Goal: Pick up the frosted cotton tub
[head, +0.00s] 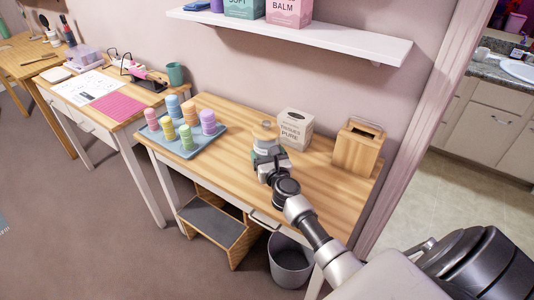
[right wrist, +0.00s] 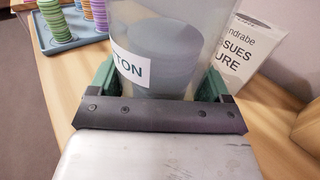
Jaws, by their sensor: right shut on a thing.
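The frosted cotton tub (head: 266,130) is on the wooden table, in front of the tissue box; its base is hidden by my gripper. In the right wrist view the tub (right wrist: 172,50) is translucent, with a white label ending in "TON" and a stack of round pads inside. My right gripper (head: 268,153) is shut on the tub, with a green finger on each side of it in the right wrist view (right wrist: 160,82). I cannot tell whether the tub touches the table. My left gripper is not in view.
The tissue box (head: 295,128) stands close behind the tub. A wooden holder (head: 357,148) is at the right, and a blue tray (head: 174,148) of colored stacks at the left. A shelf (head: 300,36) hangs above. The table (head: 225,170) is bare left of my gripper.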

